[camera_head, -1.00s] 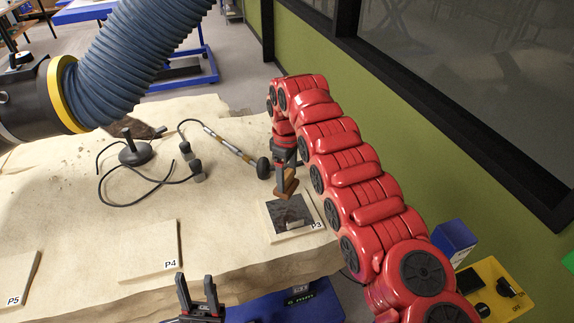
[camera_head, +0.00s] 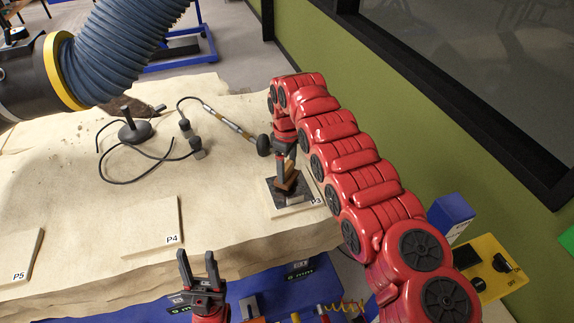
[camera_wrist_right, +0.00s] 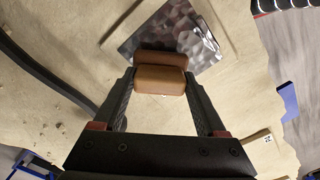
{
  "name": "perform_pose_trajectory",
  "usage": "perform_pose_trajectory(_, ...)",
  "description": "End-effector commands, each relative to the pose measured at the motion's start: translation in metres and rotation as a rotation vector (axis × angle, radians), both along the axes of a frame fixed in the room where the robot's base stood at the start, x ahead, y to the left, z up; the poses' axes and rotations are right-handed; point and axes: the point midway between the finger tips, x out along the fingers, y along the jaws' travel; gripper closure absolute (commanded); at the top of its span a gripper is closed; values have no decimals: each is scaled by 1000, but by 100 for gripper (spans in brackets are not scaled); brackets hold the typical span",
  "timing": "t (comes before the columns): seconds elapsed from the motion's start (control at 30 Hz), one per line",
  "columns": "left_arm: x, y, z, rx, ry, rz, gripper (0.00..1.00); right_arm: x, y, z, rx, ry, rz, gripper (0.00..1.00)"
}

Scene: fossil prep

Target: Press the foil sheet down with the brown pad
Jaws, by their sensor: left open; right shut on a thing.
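The foil sheet (camera_head: 272,197) lies on the board marked P3 (camera_head: 320,203) near the right end of the table. It looks dark and shiny with a dimpled surface in the right wrist view (camera_wrist_right: 196,38). My right gripper (camera_head: 286,178) is shut on the brown pad (camera_head: 290,184) and points down over the foil. The brown pad (camera_wrist_right: 160,78) sits between both fingertips in the right wrist view and overlaps the foil's edge there. I cannot tell whether it touches the foil. My left gripper (camera_head: 199,268) is open and empty in front of the table's near edge.
Boards P4 (camera_head: 150,226) and P5 (camera_head: 20,258) lie to the left on the paper-covered table (camera_head: 80,205). A cabled tool (camera_head: 228,122) and a black stand (camera_head: 135,131) lie behind. A large blue hose (camera_head: 120,50) hangs at upper left.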

Motion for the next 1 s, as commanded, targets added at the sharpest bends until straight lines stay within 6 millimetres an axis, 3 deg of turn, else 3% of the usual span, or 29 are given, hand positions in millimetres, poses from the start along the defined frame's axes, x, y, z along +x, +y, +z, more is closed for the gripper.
perform_pose_trajectory(1.0, 0, 0, -5, 0, 0, 0, 54, 0, 0, -7, 0, 0, 0, 100)
